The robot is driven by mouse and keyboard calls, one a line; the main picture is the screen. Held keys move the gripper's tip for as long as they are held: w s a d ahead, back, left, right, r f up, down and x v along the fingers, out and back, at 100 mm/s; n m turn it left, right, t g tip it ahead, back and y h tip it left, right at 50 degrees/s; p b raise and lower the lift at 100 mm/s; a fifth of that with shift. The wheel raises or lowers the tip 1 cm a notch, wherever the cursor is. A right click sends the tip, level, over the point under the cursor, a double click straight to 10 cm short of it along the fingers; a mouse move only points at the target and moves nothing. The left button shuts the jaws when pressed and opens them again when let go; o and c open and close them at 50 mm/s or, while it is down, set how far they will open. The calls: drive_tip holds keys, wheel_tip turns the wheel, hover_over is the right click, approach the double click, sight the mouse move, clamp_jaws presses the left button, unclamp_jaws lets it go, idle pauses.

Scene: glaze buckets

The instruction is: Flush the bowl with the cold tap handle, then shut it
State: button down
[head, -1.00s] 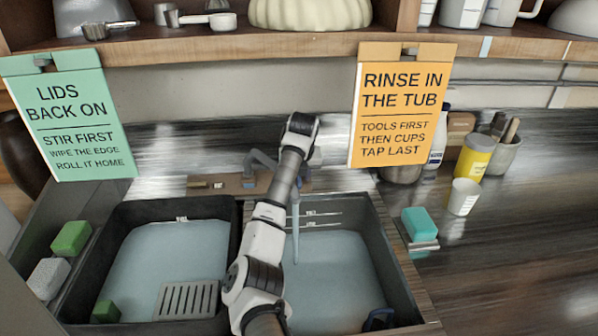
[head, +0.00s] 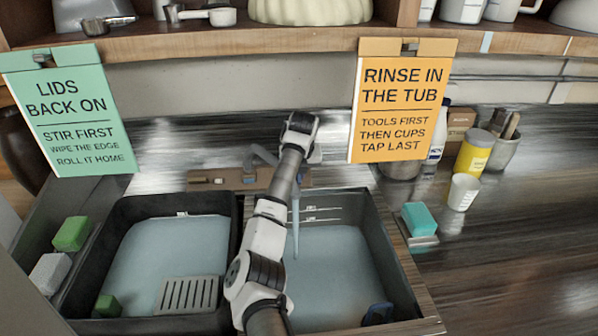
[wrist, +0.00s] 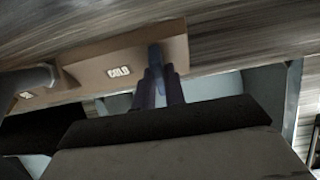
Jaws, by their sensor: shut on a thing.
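The cold tap handle (wrist: 155,55) is a blue lever beside a COLD label on the brown tap board, in the wrist view. My gripper (wrist: 158,84) is shut on it, a dark finger on each side. The tap board (head: 208,180) spans the back of the double sink. A thin pale-blue stream (head: 295,225) hangs beside my arm over the right basin (head: 335,270), and looks like running water. The right basin holds pale-blue water. I cannot make out a separate bowl.
The left basin (head: 165,250) holds water, a slotted grey rack (head: 187,295) and a green block. Sponges (head: 72,233) lie on the left edge, and a teal sponge (head: 419,218) on the right. Two hanging signs (head: 402,105) flank my arm.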

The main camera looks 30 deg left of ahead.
drive_tip(key=shift+m, duration=0.3)
drive_tip(key=m+y+b, duration=0.1)
drive_tip(key=m+b, duration=0.1)
drive_tip(key=m, duration=0.1)
drive_tip(key=shift+m, duration=0.3)
drive_tip(key=m+y+b, duration=0.1)
drive_tip(key=m+b, duration=0.2)
drive_tip(key=m, duration=0.1)
drive_tip(key=shift+d+f, duration=0.1)
drive_tip(key=shift+f, duration=0.05)
drive_tip(key=m+y+b, duration=0.1)
drive_tip(key=m+b, duration=0.2)
drive_tip(key=m, duration=0.1)
drive_tip(key=shift+d, duration=0.1)
drive_tip(key=shift+d+m+y+b, duration=0.1)
drive_tip(key=shift+m+y+b, duration=0.3)
drive_tip(key=shift+m+b, duration=1.5)
drive_tip(key=shift+m+t, duration=0.3)
drive_tip(key=shift+m, duration=0.2)
drive_tip(key=c, duration=1.5)
unclamp_jaws()
drive_tip(key=shift+o, duration=0.2)
